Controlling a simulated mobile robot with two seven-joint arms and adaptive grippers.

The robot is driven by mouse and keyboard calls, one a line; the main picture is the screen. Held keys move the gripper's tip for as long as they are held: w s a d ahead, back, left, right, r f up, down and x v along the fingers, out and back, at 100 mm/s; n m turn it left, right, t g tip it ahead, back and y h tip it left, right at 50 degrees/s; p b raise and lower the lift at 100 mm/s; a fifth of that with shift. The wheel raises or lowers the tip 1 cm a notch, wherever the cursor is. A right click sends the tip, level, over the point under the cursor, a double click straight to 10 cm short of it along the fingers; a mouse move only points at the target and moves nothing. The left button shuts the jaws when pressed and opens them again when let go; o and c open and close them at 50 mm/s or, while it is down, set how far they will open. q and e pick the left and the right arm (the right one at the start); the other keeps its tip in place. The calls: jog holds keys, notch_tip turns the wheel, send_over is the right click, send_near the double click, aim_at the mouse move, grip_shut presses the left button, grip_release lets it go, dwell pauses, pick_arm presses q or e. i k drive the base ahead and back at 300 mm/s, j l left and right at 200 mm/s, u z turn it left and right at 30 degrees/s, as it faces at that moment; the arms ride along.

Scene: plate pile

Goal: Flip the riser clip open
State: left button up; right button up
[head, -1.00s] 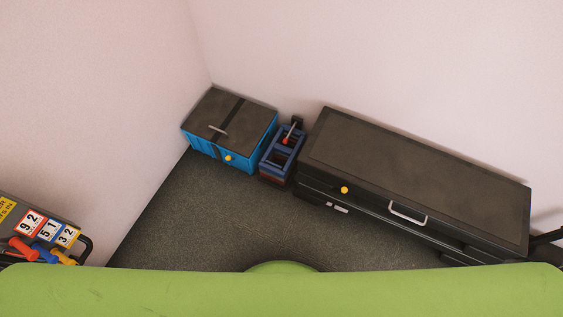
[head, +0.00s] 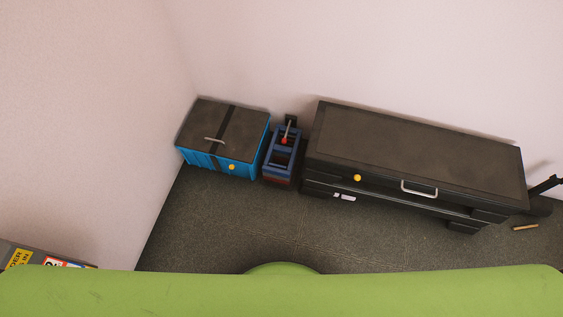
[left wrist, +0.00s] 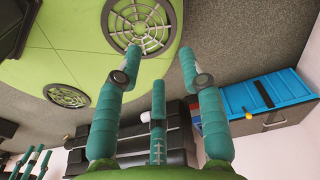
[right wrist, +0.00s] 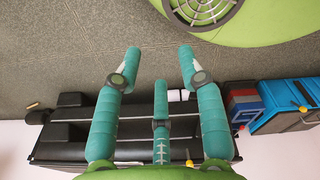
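No part clearly shows as the riser clip. A blue frame (head: 277,162) with an upright dark piece and a red knob (head: 284,141) stands between the blue box and the black cabinet in the head view; I cannot tell whether the clip is on it. The frame also shows in the right wrist view (right wrist: 243,103). My left gripper (left wrist: 160,55) has its teal fingers spread and empty, with my green base beyond them. My right gripper (right wrist: 160,55) is also spread and empty, with the floor beyond its tips. Neither gripper shows in the head view.
A blue box (head: 197,160) with a dark strapped lid sits in the corner. A long black cabinet (head: 420,155) with a pale handle (head: 419,187) stands along the wall. A small wooden stick (head: 526,227) lies at right. The grey floor (head: 210,230) before them is clear.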

aim_at(284, 141)
jog(key=k+l+u, duration=0.15)
jog(key=l, duration=0.25)
jog(key=k+l+u, duration=0.35)
jog(key=k+l, duration=0.2)
jog(key=l, duration=0.2)
jog(key=i+l, duration=0.1)
jog(key=i, duration=0.65)
jog(key=i+l, duration=0.1)
jog(key=i, duration=0.65)
